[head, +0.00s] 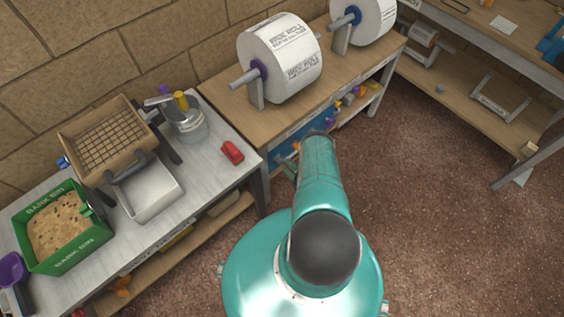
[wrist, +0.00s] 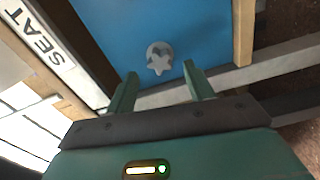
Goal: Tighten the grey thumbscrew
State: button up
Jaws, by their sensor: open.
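The grey thumbscrew (wrist: 158,65) shows in the wrist view as a star-shaped knob on a round grey base, set on a blue panel (wrist: 105,25). My gripper (wrist: 162,82) is open, its two teal fingers apart and empty. In the picture the knob lies just beyond the fingertips, a little left of the middle of the gap. I cannot tell the exact distance. In the head view the blue panel (head: 287,151) shows under the wooden bench, partly behind my arm. The thumbscrew and the fingertips are hidden there.
A grey rail (wrist: 240,80) crosses near the fingers, and a wooden upright (wrist: 243,35) stands right of the panel. A "SEAT" label (wrist: 40,35) is at left. Paper rolls (head: 280,57) stand on the bench. A red object (head: 232,152) lies on the grey table. Floor at right is clear.

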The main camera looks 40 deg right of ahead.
aim_at(282, 162)
jog(key=shift+w, duration=1.8)
jog(key=c, duration=1)
jog(key=shift+o, duration=0.2)
